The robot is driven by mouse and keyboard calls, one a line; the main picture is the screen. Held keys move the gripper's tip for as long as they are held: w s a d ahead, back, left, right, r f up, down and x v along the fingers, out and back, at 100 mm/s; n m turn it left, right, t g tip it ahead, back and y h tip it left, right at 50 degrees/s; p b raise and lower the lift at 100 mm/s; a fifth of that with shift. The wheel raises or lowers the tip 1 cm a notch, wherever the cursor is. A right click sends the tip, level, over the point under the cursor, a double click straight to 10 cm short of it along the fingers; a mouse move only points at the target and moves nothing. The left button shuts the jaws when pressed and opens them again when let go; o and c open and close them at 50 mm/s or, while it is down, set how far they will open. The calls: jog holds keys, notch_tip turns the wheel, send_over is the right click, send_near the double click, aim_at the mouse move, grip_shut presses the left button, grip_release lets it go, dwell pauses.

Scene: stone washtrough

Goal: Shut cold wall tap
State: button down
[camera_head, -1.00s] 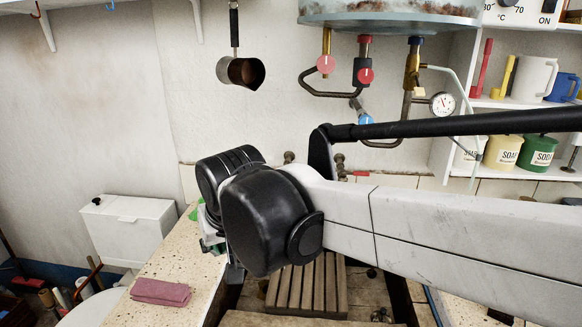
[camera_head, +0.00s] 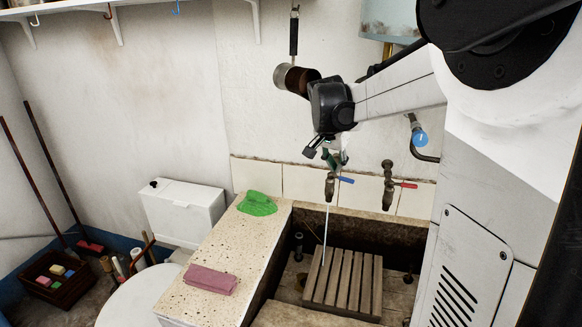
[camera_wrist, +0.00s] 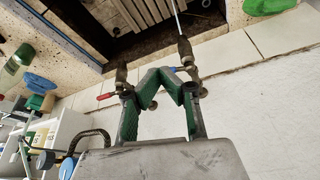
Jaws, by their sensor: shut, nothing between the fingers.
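The cold wall tap (camera_head: 330,187) is on the tiled wall behind the trough. Its blue lever (camera_head: 347,180) points right, and a thin white stream of water (camera_head: 325,228) runs from its spout into the trough. The tap (camera_wrist: 185,50) also shows beyond the fingers in the wrist view, with the stream at its spout; its lever is partly hidden there. My gripper (camera_head: 338,163) is just above the tap, close to the lever; I cannot tell whether it touches. In the wrist view its green fingers (camera_wrist: 164,76) are shut, with nothing seen between them.
A second tap (camera_head: 388,188) with a red lever stands close on the right. The stone trough below holds a slatted wooden rack (camera_head: 345,280). A green cloth (camera_head: 257,203) and pink cloth (camera_head: 210,279) lie on the left ledge.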

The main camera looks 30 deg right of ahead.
aim_at(344, 180)
jog(key=x, duration=0.3)
jog(key=d+p+x, duration=0.1)
jog(key=x, duration=0.3)
jog(key=w+d+r+x, duration=0.1)
jog(key=x, duration=0.3)
jog(key=shift+d, duration=0.2)
jog(key=shift+w+d+p, duration=0.3)
jog(key=shift+d, duration=0.3)
jog(key=shift+a, duration=0.1)
